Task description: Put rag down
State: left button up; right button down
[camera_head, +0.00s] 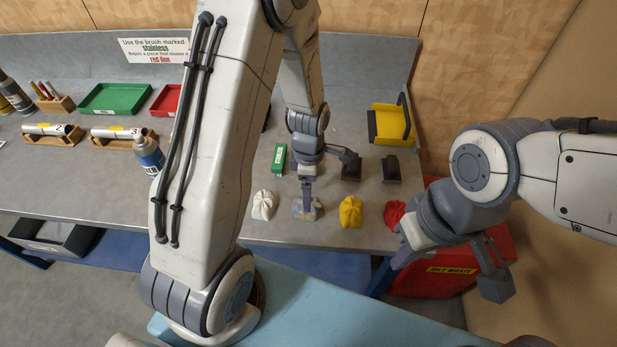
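Several crumpled rags lie in a row along the front of the grey bench: a white rag (263,205), a pale bluish rag (314,211), a yellow rag (350,211) and a red rag (393,214). My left gripper (308,205) points down at the pale bluish rag, its finger overlapping it in view; its fingers show edge-on, so its grip is unclear. My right gripper (405,256) is at the bench's right front corner, beside the red rag and above the red bin (430,285). No rag shows clearly in it, and its finger gap is hidden.
The red bin bears a yellow "OILY WASTE" label. A green box (279,159), dark blocks (390,169) and a yellow holder (391,123) stand behind the rags. A bottle (149,154), a green tray (114,99) and wooden racks (126,143) are at left.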

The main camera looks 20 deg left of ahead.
pick_arm(q)
jog(key=s+d+r+m, duration=0.3)
jog(key=d+r+m, duration=0.1)
jog(key=r+m, duration=0.2)
jog(key=s+d+r+m, duration=0.4)
jog(key=d+r+m, duration=0.1)
jog(key=r+m, duration=0.15)
jog(key=s+d+r+m, duration=0.1)
jog(key=s+r+m, duration=0.1)
jog(key=s+m, duration=0.3)
jog(key=s+d+r+m+h, duration=0.1)
jog(key=s+d+r+m, duration=0.1)
jog(key=s+m, duration=0.4)
jog(key=m, duration=0.5)
jog(key=shift+s+d+r+b, duration=0.25)
jog(key=shift+r+b, duration=0.1)
jog(key=shift+r, duration=0.05)
